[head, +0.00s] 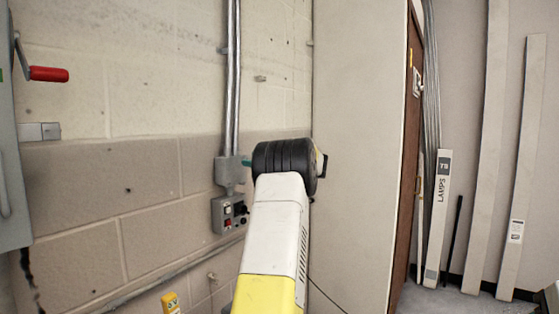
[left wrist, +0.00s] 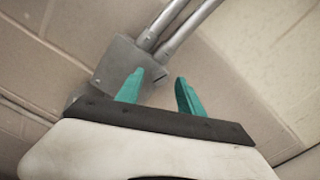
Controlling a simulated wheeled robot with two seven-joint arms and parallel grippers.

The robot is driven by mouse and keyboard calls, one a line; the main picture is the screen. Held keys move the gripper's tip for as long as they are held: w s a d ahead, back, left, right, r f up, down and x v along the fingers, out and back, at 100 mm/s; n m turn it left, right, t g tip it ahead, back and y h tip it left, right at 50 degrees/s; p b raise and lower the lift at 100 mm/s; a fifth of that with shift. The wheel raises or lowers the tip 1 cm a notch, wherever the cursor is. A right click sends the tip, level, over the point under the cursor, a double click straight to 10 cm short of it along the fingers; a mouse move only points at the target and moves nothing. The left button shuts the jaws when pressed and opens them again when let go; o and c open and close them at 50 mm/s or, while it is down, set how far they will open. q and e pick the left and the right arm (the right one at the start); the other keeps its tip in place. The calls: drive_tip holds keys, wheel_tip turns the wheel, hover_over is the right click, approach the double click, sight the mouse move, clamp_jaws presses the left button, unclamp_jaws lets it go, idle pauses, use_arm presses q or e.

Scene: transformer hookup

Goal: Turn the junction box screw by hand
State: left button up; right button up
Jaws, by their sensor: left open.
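The grey junction box (head: 229,175) is on the block wall, below two vertical metal conduits. In the left wrist view the box (left wrist: 118,60) is just beyond my left gripper (left wrist: 160,74). Its two teal fingers are spread apart with nothing between them. A small dark mark shows on the box between the fingertips; I cannot tell whether it is the screw. In the head view only a bit of teal finger (head: 246,163) shows at the box's right side, and my arm hides the rest. I cannot tell whether the fingers touch the box. My right gripper is not in view.
Conduits (head: 233,70) run up the wall from the box. A control box with switches (head: 229,213) is just below it. A grey cabinet with a red-handled lever (head: 48,74) is at the left. A pale panel (head: 355,150) and a brown door (head: 411,165) stand to the right.

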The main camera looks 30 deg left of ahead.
use_arm(q)
drive_tip(key=shift+w+a, duration=0.1)
drive_tip(key=shift+a, duration=0.75)
clamp_jaws()
drive_tip(key=shift+n, duration=0.4)
